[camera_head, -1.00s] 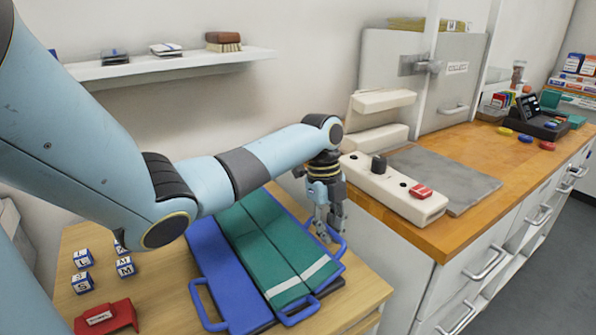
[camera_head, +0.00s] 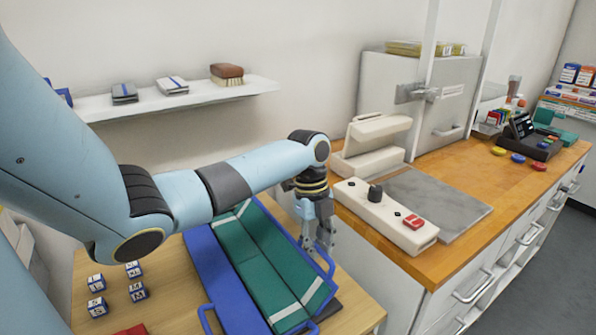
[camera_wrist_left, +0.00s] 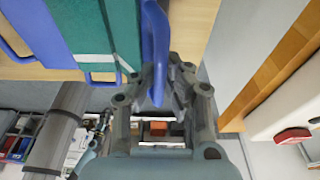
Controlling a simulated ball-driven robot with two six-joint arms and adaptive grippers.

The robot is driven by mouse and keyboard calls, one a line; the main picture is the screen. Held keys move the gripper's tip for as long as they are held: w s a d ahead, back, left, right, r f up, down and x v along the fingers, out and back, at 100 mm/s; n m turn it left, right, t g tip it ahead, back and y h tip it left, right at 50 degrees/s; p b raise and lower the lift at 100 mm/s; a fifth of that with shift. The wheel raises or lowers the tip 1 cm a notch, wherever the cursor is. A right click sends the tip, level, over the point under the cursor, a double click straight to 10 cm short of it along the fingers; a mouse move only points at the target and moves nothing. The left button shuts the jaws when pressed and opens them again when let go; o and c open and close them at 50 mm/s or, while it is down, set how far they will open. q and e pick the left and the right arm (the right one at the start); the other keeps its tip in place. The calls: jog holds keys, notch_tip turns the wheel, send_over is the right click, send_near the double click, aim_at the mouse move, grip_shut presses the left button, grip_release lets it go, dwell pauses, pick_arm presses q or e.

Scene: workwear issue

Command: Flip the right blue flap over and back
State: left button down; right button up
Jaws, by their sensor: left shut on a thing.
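A blue folding board lies on the light wooden table. Its left blue flap (camera_head: 207,262) is flat and partly bare. A green garment (camera_head: 262,268) with pale stripes lies lengthwise over the middle and right of the board. The right blue flap shows mainly as its edge and loop handle (camera_head: 327,266), low beside the garment. My left gripper (camera_head: 318,243) points down at that right edge. In the left wrist view its fingers (camera_wrist_left: 160,72) are shut on the blue handle (camera_wrist_left: 155,40). My right gripper is not in view.
Several lettered cubes (camera_head: 138,291) and a red object (camera_head: 130,330) are on the table's left. A wooden counter (camera_head: 350,228) stands close on the right, bearing a cream control bar (camera_head: 385,215) and a grey plate (camera_head: 440,205). A wall shelf (camera_head: 185,98) is behind.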

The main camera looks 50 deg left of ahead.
pick_arm(q)
jog(key=p, duration=0.1)
jog(key=s+r+p, duration=0.1)
jog(key=shift+s+d+r+p, duration=0.1)
jog(key=shift+s+r+p, duration=0.15)
jog(key=shift+p, duration=0.1)
jog(key=shift+s+f, duration=0.1)
jog(key=shift+s, duration=0.45)
jog(key=shift+s+r+p, duration=0.2)
jog(key=shift+s+p, duration=0.7)
jog(key=shift+p, duration=0.25)
jog(key=shift+s+p, duration=0.35)
jog(key=shift+s, duration=0.2)
jog(key=s+a+p, duration=0.1)
jog(key=s+p, duration=0.2)
jog(key=s, duration=0.3)
jog(key=shift+a+f, duration=0.25)
jog(key=shift+w, duration=0.1)
